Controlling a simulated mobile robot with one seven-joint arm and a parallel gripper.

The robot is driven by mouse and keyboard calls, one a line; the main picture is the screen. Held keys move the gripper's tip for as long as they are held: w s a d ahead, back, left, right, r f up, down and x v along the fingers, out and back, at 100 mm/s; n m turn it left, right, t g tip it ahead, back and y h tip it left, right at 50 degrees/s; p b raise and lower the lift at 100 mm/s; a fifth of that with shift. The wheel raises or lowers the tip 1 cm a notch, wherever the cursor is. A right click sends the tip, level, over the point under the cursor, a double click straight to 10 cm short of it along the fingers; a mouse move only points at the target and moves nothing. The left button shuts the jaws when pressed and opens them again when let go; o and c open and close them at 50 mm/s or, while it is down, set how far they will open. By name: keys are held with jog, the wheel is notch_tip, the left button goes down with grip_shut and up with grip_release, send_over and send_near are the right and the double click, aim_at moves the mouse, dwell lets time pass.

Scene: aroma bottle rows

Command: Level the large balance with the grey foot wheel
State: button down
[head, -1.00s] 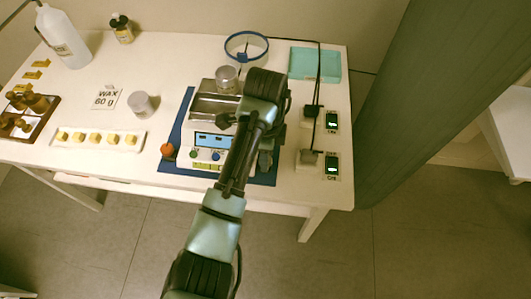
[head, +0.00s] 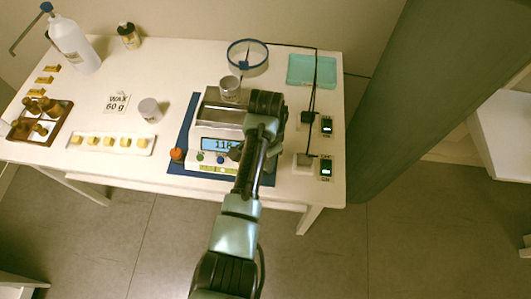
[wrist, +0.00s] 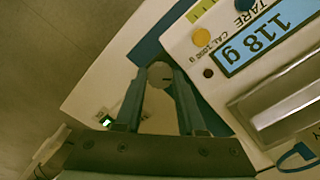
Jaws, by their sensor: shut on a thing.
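The large balance (head: 207,133) stands on a blue mat on the table. Its lit display (wrist: 257,42) reads 118 g in the wrist view. A metal cup (head: 231,89) stands at the back of its pan. The grey foot wheel (wrist: 160,71) sits beside the balance's corner in the wrist view. My gripper (wrist: 160,82) is shut on this wheel, one finger on each side. In the head view my arm covers the gripper and the wheel. A red-orange knob (head: 177,155) shows at the balance's front left corner.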

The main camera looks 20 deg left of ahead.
jog(key=n+p, duration=0.2)
jog(key=n, duration=0.2)
jog(key=shift+r+n, duration=0.15)
jog(key=shift+n, duration=0.15)
jog(key=n+p, duration=0.1)
jog(key=n, duration=0.3)
jog(key=shift+n+p, duration=0.3)
jog(key=shift+n, duration=0.1)
jog(key=shift+w, duration=0.1)
jog(key=c, duration=0.5)
grip_release()
notch_tip(320, 180, up, 13)
jog(key=shift+p, duration=0.3)
